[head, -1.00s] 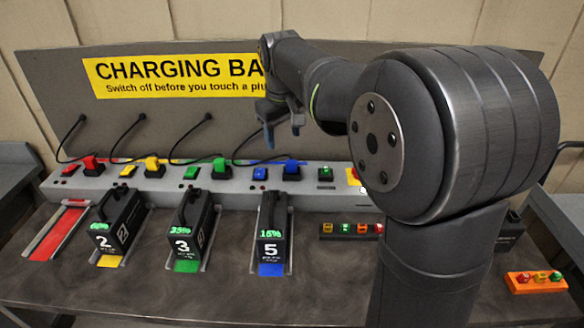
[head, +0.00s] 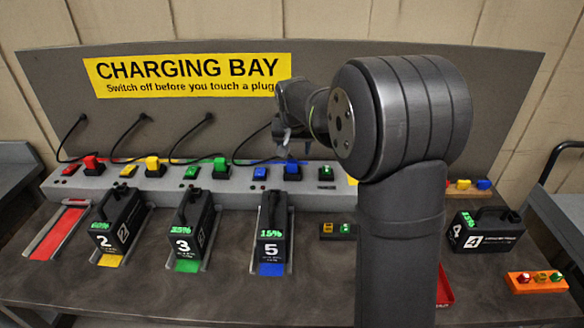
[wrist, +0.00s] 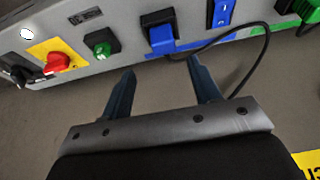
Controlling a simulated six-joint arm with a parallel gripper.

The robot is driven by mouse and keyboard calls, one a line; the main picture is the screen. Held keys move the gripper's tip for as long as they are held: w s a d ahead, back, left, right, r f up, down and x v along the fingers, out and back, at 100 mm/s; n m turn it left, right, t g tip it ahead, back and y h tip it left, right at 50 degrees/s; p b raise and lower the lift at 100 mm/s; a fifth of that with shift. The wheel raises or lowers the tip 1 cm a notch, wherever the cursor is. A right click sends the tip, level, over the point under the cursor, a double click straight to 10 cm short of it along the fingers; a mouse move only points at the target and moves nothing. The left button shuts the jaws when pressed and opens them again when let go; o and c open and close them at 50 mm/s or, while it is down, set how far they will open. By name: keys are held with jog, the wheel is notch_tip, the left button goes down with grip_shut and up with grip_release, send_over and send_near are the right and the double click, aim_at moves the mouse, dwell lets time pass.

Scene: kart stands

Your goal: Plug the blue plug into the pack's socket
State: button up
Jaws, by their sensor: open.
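The blue plug (head: 292,171) sits on the grey charging strip, right of a blue switch (head: 260,173); a black cable runs to it. The wrist view shows the plug (wrist: 160,38) just beyond and between my fingertips, with the blue switch (wrist: 222,12) to its right. My gripper (head: 292,146) is open and empty, a little above the plug; its two fingers also show in the wrist view (wrist: 161,72). Pack 5 (head: 270,240), black and showing 15%, stands upright in the blue-marked bay in front of the strip. I cannot make out its socket.
Packs 2 (head: 120,225) and 3 (head: 195,225) stand to the left, and a red bay (head: 58,232) there is empty. Pack 4 (head: 485,238) stands at the right behind an orange block (head: 537,282). A green button (wrist: 101,43) and red knob (wrist: 57,61) neighbour the plug.

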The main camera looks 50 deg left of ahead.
jog(key=x, duration=0.7)
jog(key=shift+s+a+f, duration=0.2)
jog(key=shift+a+f, duration=0.05)
jog(key=shift+f, duration=0.15)
jog(key=c, duration=1.1)
jog(key=shift+r, duration=0.15)
notch_tip(320, 180, up, 4)
jog(key=shift+r, duration=0.1)
jog(key=w+d+r, duration=0.5)
jog(key=d+r, duration=0.1)
jog(key=d, duration=0.4)
send_near(292, 161)
jog(key=s+d, duration=0.1)
jog(key=s, duration=0.2)
jog(key=s+d+r, duration=0.1)
jog(key=s, duration=0.2)
jog(key=s+d, duration=0.1)
jog(key=s, duration=0.2)
jog(key=shift+s+r, duration=0.2)
jog(key=shift+r, duration=0.2)
